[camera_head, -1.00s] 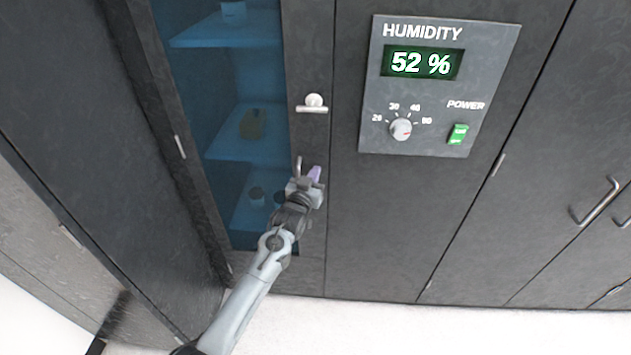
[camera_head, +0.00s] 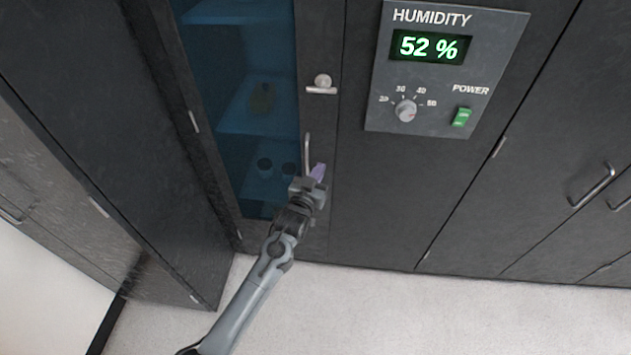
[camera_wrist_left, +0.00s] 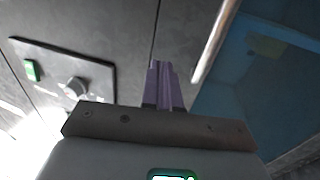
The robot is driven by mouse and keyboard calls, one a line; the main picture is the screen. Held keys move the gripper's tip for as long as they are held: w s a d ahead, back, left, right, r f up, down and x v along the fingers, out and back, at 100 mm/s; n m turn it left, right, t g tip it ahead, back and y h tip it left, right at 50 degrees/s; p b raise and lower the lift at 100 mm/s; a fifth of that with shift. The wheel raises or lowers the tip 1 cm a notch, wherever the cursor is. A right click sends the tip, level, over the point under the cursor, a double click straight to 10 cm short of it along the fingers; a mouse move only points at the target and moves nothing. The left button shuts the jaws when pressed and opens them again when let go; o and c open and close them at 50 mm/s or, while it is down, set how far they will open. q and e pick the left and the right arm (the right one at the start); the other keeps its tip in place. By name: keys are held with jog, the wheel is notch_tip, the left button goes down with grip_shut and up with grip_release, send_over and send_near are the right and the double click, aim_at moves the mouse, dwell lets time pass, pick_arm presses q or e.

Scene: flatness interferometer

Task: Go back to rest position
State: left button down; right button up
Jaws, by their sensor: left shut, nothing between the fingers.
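My left gripper (camera_head: 318,172) is in front of the dark cabinet, beside the lower end of the glass door's vertical handle (camera_head: 307,153). Its purple fingers are shut with nothing between them; they also show together in the left wrist view (camera_wrist_left: 163,85). In that view the handle (camera_wrist_left: 214,40) runs just right of the fingertips, with a gap in the picture. I cannot tell the exact depth between them. The glass door (camera_head: 247,130) looks closed. My right gripper is not in view.
A humidity panel (camera_head: 380,120) reading 52 % has a knob (camera_head: 405,110) and a green power switch (camera_head: 461,117). A latch knob (camera_head: 322,84) sits above the handle. Small items stand on shelves behind the glass. Light floor (camera_head: 400,320) lies clear below.

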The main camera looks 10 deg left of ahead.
pick_arm(q)
jog(key=s+f+g, duration=0.2)
jog(key=s+f, duration=0.8)
jog(key=s, duration=0.1)
jog(key=s+a+f+g+y, duration=0.1)
jog(key=s+a+f+g, duration=0.15)
jog(key=s, duration=0.55)
jog(key=s+a+f+n+g, duration=0.1)
jog(key=s+a, duration=0.2)
jog(key=s, duration=0.5)
jog(key=s+a+f+g+y, duration=0.1)
jog(key=s+a+f+g, duration=0.15)
jog(key=s, duration=0.55)
jog(key=s+a+r+m+g+y+p, duration=0.1)
jog(key=s+a+r+g, duration=0.1)
jog(key=s+r+g, duration=0.3)
jog(key=s+a+r+g, duration=0.1)
jog(key=s+a+r, duration=0.1)
jog(key=s, duration=0.5)
notch_tip(320, 180, up, 34)
jog(key=p, duration=3.4)
jog(key=shift+d+r, duration=0.15)
jog(key=shift+d, duration=0.15)
jog(key=c, duration=1.8)
grip_release()
jog(key=shift+w, duration=0.1)
